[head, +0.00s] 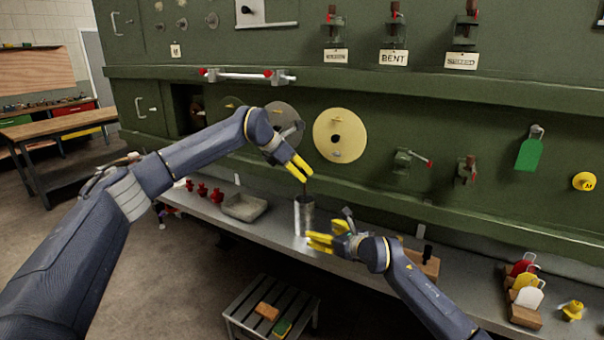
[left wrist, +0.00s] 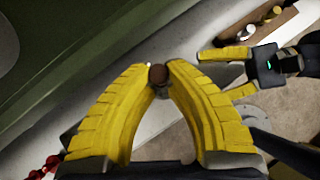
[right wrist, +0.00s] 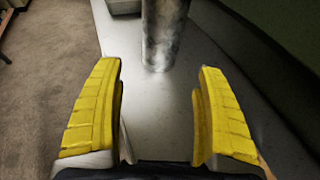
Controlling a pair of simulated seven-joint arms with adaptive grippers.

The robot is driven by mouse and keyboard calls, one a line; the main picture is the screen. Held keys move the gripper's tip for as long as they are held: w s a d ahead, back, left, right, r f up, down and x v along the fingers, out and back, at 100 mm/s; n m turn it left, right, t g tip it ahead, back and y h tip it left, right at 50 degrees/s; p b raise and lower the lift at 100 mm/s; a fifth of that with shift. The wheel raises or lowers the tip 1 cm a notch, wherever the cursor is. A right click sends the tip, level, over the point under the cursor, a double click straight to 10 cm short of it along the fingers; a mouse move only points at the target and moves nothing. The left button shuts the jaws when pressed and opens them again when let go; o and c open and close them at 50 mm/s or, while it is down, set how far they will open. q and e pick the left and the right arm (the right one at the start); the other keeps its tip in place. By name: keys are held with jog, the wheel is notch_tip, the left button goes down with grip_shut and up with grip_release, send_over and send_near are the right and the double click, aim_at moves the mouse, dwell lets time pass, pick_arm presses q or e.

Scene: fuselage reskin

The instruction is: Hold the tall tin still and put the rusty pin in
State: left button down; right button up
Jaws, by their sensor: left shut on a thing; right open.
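The tall tin (head: 304,218), a grey metal cylinder, stands upright on the metal bench; its lower part shows in the right wrist view (right wrist: 163,35). My left gripper (head: 305,173) is above the tin, shut on the rusty pin (head: 307,187). The pin points down over the tin's mouth; I cannot tell whether its lower end is inside. In the left wrist view the pin's round brown end (left wrist: 158,75) shows between the fingertips. My right gripper (head: 309,242) is open beside the tin's base. In the right wrist view the tin is ahead of the fingers, apparently untouched.
A grey tray (head: 244,208) and several red fittings (head: 203,190) lie left of the tin on the bench. A wooden block (head: 424,265) and coloured tags (head: 527,290) are to the right. The green panelled wall (head: 375,185) rises behind.

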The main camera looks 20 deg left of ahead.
aim_at(310, 227)
jog(key=shift+x, duration=4.85)
jog(key=c, duration=0.8)
jog(key=shift+c, duration=0.2)
